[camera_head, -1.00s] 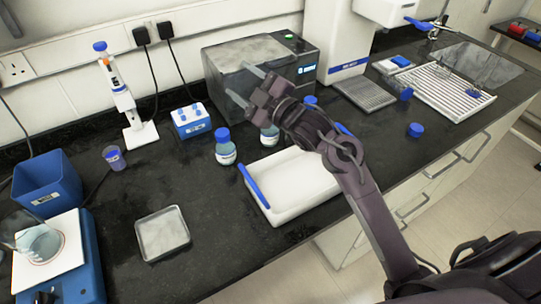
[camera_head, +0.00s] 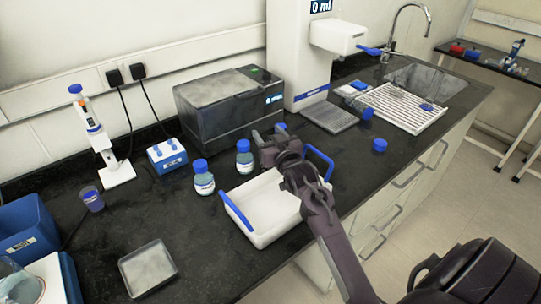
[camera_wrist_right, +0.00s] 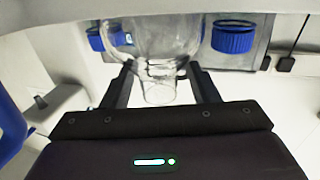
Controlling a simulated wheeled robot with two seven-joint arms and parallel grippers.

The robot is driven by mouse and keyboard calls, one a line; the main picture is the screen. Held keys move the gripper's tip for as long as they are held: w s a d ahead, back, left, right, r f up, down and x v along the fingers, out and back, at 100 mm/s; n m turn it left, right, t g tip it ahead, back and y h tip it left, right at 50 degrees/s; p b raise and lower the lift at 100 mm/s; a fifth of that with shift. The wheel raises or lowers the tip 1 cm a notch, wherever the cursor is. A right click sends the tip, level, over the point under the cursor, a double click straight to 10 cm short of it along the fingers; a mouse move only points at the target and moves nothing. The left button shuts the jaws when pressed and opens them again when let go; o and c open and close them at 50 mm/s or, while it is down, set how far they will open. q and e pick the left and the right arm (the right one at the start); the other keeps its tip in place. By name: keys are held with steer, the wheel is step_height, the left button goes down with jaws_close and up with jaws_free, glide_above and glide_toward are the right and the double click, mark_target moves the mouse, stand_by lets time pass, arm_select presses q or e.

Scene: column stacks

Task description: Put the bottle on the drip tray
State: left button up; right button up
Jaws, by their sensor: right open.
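My right gripper (camera_head: 266,146) is above the far edge of the white tray with blue handles. In the right wrist view its open fingers (camera_wrist_right: 160,78) stand on either side of a clear glass vessel (camera_wrist_right: 160,48), which I cannot find in the head view. Two blue-capped bottles (camera_head: 203,178) and (camera_head: 244,158) stand left of the gripper; another blue cap (camera_head: 280,128) shows just behind it. Which is the task's bottle I cannot tell. The grey ribbed plate (camera_head: 331,116) under the dispenser looks like the drip tray and is bare. My left gripper is not in view.
The white tray (camera_head: 265,212) lies below my right arm. A grey boxy machine (camera_head: 215,105) and the dispenser (camera_head: 290,60) stand behind. A white draining rack (camera_head: 405,108) and sink are right. A square dish (camera_head: 147,268) is front left.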

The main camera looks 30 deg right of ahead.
steer(key=shift+w+d, duration=0.1)
steer(key=shift+w, duration=0.2)
steer(key=shift+s, duration=0.1)
steer(key=shift+c, duration=0.7)
jaws_close()
steer(key=shift+r, duration=0.1)
